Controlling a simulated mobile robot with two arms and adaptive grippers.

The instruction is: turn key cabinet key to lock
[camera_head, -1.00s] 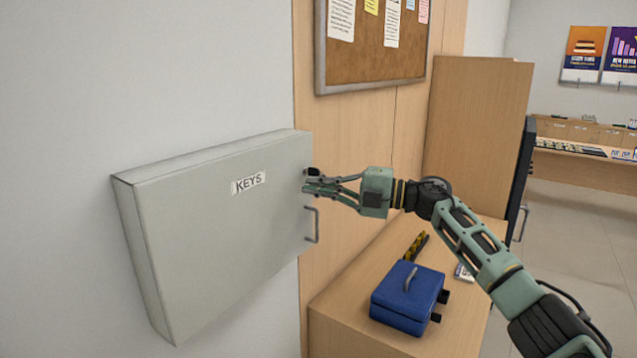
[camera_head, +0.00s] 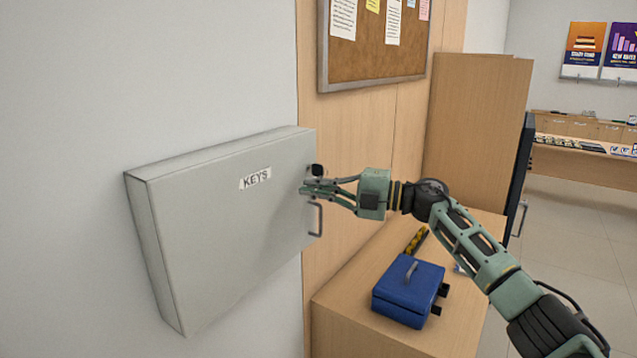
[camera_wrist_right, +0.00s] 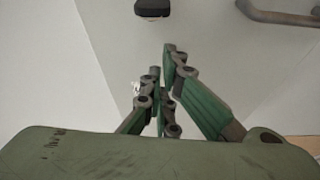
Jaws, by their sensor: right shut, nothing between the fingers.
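The grey key cabinet (camera_head: 225,235), labelled KEYS, hangs on the wall at left in the head view, its door closed. A small dark key head (camera_head: 317,169) sticks out near the door's right edge, above the metal handle (camera_head: 318,219). It also shows at the top of the right wrist view (camera_wrist_right: 152,8), partly cut off; its exact turn is hard to tell. My right gripper (camera_head: 305,187) is shut and empty in front of the door, just below the key. In the wrist view its fingertips (camera_wrist_right: 160,75) are apart from the key. My left gripper is not in view.
A wooden counter (camera_head: 345,325) stands right of the cabinet, with a blue cash box (camera_head: 408,292) on it below my right arm. A cork board (camera_head: 375,50) hangs above. A dark monitor edge (camera_head: 522,180) is behind my arm. Open floor lies at right.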

